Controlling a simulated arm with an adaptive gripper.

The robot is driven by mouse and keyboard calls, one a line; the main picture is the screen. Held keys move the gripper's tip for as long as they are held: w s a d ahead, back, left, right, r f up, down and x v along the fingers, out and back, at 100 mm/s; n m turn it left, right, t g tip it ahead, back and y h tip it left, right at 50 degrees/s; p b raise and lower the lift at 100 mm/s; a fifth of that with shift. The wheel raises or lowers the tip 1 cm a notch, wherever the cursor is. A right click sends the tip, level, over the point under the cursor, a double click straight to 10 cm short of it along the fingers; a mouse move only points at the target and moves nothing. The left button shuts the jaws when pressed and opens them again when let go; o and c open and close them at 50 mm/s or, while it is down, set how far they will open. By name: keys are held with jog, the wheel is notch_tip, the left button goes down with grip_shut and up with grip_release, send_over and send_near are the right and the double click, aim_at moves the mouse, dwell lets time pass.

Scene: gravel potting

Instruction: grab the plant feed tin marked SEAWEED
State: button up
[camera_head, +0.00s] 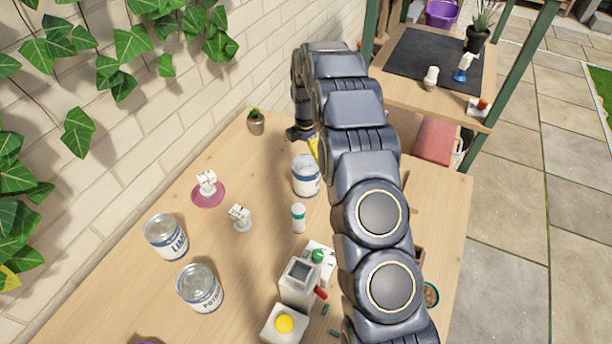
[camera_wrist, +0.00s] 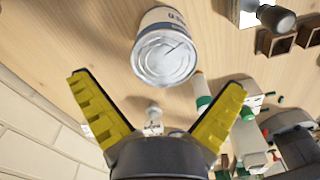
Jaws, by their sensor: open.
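A white and blue tin (camera_head: 306,178) stands on the table near my gripper, partly beside my arm; its label cannot be read. In the wrist view this tin (camera_wrist: 165,55) lies just beyond the open fingers, between their tips, with its metal lid facing me; only a bit of lettering shows. A tin marked LIME (camera_head: 166,240) and another tin (camera_head: 199,290), its label starting with P, stand at the lower left. The word SEAWEED is not legible on any tin.
White figures, one on a pink saucer (camera_head: 208,198), stand to the left. A small plant pot (camera_head: 256,122) is by the brick wall.

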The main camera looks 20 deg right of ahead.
aim_at(306, 164)
jog(key=f, duration=0.5)
jog(key=shift+s+f, duration=0.3)
jog(key=shift+f, duration=0.1)
jog(key=c, duration=0.9)
jog(key=shift+c, duration=0.3)
